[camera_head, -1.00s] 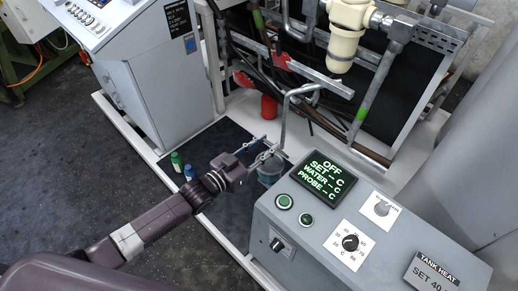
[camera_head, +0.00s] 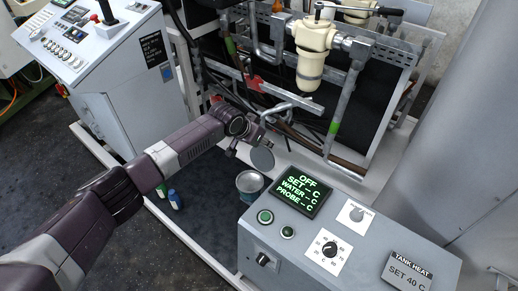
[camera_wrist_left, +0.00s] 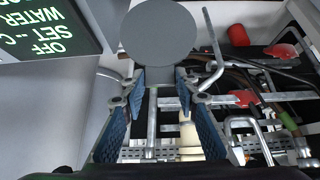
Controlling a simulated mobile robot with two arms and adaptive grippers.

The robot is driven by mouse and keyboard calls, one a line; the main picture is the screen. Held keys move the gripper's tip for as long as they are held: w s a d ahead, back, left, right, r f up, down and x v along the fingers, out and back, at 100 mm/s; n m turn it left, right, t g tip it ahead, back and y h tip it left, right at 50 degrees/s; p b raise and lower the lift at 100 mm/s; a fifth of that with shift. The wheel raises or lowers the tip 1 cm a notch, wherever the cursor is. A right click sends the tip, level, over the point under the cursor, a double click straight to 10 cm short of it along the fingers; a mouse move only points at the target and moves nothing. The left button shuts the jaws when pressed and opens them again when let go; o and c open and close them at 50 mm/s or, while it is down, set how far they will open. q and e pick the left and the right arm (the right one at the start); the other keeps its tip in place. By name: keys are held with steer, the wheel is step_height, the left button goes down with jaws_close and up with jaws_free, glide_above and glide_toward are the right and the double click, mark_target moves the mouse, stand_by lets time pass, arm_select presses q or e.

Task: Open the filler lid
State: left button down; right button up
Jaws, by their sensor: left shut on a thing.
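The filler lid (camera_head: 262,158) is a flat grey disc, tilted up on edge above the filler opening. The filler neck (camera_head: 248,196) is a short grey cylinder, now with its round mouth showing. My left gripper (camera_head: 256,138) is just above and behind the neck, shut on the lid's edge tab. In the left wrist view the lid (camera_wrist_left: 160,30) fills the top middle, and its tab sits between the blue-padded fingertips (camera_wrist_left: 162,76). Whether the lid still joins the neck is too small to tell. My right gripper is not in view.
A grey control box (camera_head: 340,235) with a lit green display (camera_head: 305,190) stands close right of the neck. Pipes and a cream filter housing (camera_head: 312,62) are behind.

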arm_select(q)
steer(key=shift+w+d+r+g+y+b, duration=0.1)
steer(key=shift+w+d+g+y+b, duration=0.1)
steer(key=shift+w+d+g+b, duration=0.25)
steer(key=shift+w+d+r+g+y+b, duration=0.1)
steer(key=shift+w+d+g+y+b, duration=0.1)
steer(key=shift+w+b, duration=0.3)
steer(key=c, duration=1.9)
jaws_free()
steer(key=shift+c, duration=0.2)
steer(key=o, duration=0.4)
steer(key=shift+w+d+f, duration=0.1)
steer(key=shift+f, duration=0.2)
steer(key=shift+o, duration=0.2)
